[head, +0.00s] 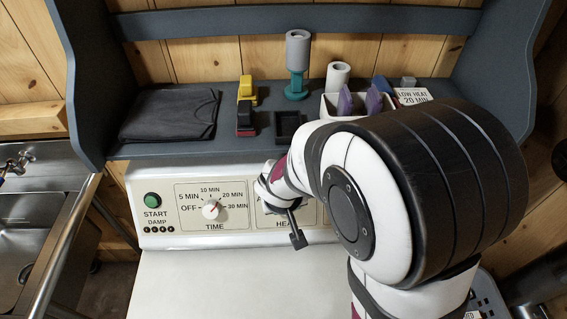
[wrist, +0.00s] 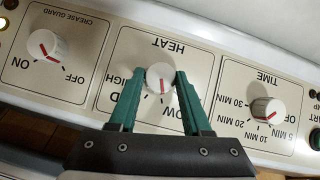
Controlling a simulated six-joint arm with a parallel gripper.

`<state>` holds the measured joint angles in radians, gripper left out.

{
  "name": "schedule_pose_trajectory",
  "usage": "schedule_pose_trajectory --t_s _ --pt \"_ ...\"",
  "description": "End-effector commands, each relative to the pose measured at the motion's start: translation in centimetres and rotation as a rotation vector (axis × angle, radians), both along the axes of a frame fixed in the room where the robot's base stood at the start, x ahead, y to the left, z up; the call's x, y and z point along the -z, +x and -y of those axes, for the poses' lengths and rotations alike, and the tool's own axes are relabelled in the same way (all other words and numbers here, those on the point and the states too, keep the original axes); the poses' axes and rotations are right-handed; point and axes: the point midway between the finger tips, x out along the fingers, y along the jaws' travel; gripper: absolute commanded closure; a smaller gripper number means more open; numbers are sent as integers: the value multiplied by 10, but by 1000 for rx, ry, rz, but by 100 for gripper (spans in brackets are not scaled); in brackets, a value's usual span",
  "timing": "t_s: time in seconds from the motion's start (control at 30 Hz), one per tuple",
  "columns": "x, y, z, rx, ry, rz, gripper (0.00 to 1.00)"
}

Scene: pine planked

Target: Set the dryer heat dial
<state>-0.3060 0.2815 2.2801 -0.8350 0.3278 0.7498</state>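The heat dial (wrist: 160,77) is a white round knob with a red pointer line, in the middle of the upside-down HEAT panel in the wrist view. Its line points down in that picture, roughly between the partly covered D label and LOW. My gripper (wrist: 160,75) has two teal fingers, one on each side of the dial. They stand apart around it, very close to its sides; firm contact is not visible. In the head view my arm hides the dial and most of the HEAT panel (head: 285,224). A card (head: 412,97) on the shelf reads LOW HEAT 20 MIN.
The time dial (head: 211,210) points toward 20 MIN. The crease guard dial (wrist: 46,47) lies on the heat dial's other side. A green START button (head: 152,200) is at the panel's left. The shelf above holds a folded dark cloth (head: 171,116) and a white bin (head: 333,107).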

Motion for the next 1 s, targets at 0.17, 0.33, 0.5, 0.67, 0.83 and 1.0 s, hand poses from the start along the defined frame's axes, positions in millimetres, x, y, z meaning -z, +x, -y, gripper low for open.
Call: schedule_pose_trajectory --t_s 0.17,0.33,0.5,0.67,0.83,1.0 --pt "0 0 -1 -1 1 1 94" --pt "0 0 -1 -4 -1 0 100" --pt "0 0 -2 -22 -29 1 100" --pt "0 0 -3 -65 -100 3 100" --pt "0 0 -5 -133 -219 2 100" --pt "1 0 -7 -206 -347 3 100"
